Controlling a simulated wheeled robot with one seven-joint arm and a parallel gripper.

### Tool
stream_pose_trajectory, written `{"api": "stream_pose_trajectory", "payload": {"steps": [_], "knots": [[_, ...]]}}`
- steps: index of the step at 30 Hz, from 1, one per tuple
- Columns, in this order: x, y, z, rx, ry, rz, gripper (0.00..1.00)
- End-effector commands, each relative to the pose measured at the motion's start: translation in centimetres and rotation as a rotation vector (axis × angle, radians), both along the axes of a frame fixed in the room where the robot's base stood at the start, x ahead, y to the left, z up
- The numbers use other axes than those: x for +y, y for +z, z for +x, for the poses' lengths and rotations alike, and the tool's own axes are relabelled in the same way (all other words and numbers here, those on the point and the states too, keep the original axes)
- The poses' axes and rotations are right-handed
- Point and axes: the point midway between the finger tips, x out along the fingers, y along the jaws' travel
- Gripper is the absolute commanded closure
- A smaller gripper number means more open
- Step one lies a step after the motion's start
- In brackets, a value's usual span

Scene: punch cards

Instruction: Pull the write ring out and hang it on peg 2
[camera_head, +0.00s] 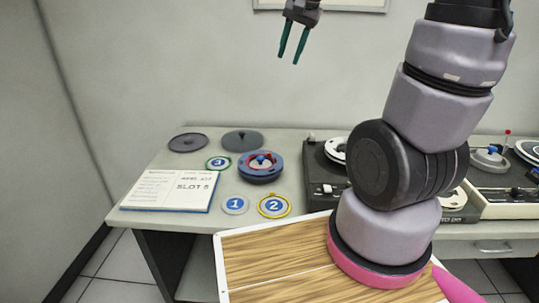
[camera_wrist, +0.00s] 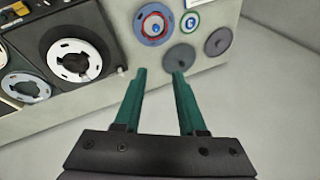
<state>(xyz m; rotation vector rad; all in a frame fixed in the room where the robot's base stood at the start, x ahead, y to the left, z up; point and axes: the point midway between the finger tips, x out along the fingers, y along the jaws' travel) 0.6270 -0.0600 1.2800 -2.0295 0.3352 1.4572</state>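A blue reel (camera_head: 260,175) lies on the desk left of the tape machines, with red parts and a small blue knob at its centre. The red part (camera_head: 260,160) looks like the write ring, seated in the reel. The reel also shows at the top of the wrist view (camera_wrist: 153,30). Round disc 2 (camera_head: 273,206) has a yellow rim and lies on the desk in front of the reel; I cannot tell whether a peg stands on it. My gripper (camera_head: 288,59) is high above the desk, its green fingers apart and empty; they also show in the wrist view (camera_wrist: 159,73).
Disc 1 (camera_head: 235,205) and green-rimmed disc 3 (camera_head: 218,163) lie near the reel. Two grey discs (camera_head: 188,143) (camera_head: 242,141) lie behind. A tape machine (camera_head: 322,170) stands at right, partly behind my arm.

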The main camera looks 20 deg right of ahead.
Motion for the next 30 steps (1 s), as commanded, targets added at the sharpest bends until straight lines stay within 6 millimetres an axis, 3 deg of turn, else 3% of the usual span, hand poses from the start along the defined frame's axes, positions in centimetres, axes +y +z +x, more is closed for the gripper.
{"api": "stream_pose_trajectory", "payload": {"steps": [1,6,11,15,18,22,25,30], "knots": [[0.1,-1.5,1.8,0.038,-0.023,0.002,0.60],[0.3,-6.8,7.3,0.138,-0.111,0.005,0.60],[0.5,-13.1,11.6,0.227,-0.194,-0.006,0.60],[0.6,-19.4,14.6,0.302,-0.266,-0.027,0.60],[0.8,-23.7,16.0,0.343,-0.308,-0.043,0.60],[0.8,-27.8,16.9,0.380,-0.348,-0.060,0.60],[0.8,-29.5,17.2,0.394,-0.365,-0.068,0.60],[0.8,-30.6,17.4,0.399,-0.374,-0.071,0.60]]}}
